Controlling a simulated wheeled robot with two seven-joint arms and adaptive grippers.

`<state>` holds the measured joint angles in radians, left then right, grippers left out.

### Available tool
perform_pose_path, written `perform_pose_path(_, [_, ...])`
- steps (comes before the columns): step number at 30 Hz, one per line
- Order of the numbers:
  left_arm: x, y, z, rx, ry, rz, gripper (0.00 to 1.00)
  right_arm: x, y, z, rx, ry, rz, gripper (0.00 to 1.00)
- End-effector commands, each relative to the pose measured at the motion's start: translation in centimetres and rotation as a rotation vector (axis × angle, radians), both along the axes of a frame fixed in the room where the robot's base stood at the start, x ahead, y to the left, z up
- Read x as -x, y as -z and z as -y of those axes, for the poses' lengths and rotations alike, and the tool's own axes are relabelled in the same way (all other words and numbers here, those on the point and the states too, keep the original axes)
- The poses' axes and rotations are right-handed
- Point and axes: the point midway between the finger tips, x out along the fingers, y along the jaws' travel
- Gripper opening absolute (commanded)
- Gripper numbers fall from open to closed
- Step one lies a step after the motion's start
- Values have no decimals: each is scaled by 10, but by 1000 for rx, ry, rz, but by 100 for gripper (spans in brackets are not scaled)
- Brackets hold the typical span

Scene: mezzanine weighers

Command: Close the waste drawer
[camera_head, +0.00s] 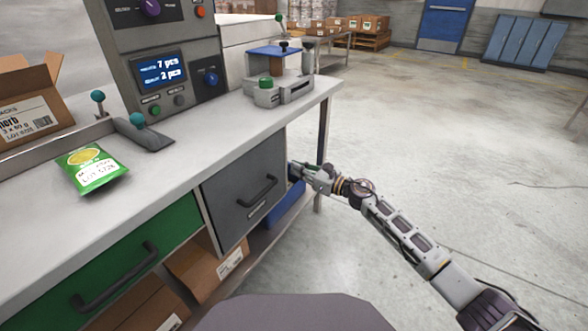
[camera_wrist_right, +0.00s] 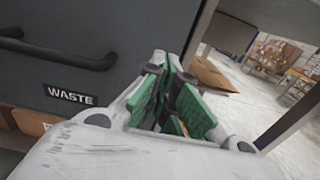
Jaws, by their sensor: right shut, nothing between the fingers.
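The waste drawer is the grey front (camera_head: 226,189) with a black bar handle, under the right part of the workbench in the head view. In the right wrist view its dark front (camera_wrist_right: 120,60) fills the left side, with a white-on-black WASTE label (camera_wrist_right: 70,96) and the handle (camera_wrist_right: 60,52). My right gripper (camera_head: 297,171) is at the drawer's right edge, to the right of the handle. Its green-padded fingers (camera_wrist_right: 172,92) are shut and empty, close to the front; I cannot tell whether they touch it. How far the drawer stands out is unclear. My left gripper is not in view.
A green drawer (camera_head: 122,262) is to the left, with cardboard boxes (camera_head: 204,266) and a blue bin (camera_head: 285,211) below. The bench top (camera_head: 200,150) carries a green packet (camera_head: 91,169) and a control panel (camera_head: 160,65). A bench leg (camera_head: 323,130) stands beyond my gripper. The floor to the right is clear.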

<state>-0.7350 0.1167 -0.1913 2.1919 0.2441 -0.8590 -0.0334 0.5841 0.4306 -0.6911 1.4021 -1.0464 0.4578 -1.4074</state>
Motion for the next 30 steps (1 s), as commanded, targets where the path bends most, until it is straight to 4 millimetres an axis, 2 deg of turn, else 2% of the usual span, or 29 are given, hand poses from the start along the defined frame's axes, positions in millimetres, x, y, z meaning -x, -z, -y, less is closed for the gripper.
perform_pose_path(8, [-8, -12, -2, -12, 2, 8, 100, 13, 0, 20, 3, 1, -1, 0])
perform_pose_path(19, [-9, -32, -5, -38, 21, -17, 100, 36, 0, 54, 2, 1, -2, 0])
perform_pose_path(30, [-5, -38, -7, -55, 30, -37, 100, 50, 1, 73, 2, -1, -1, 0])
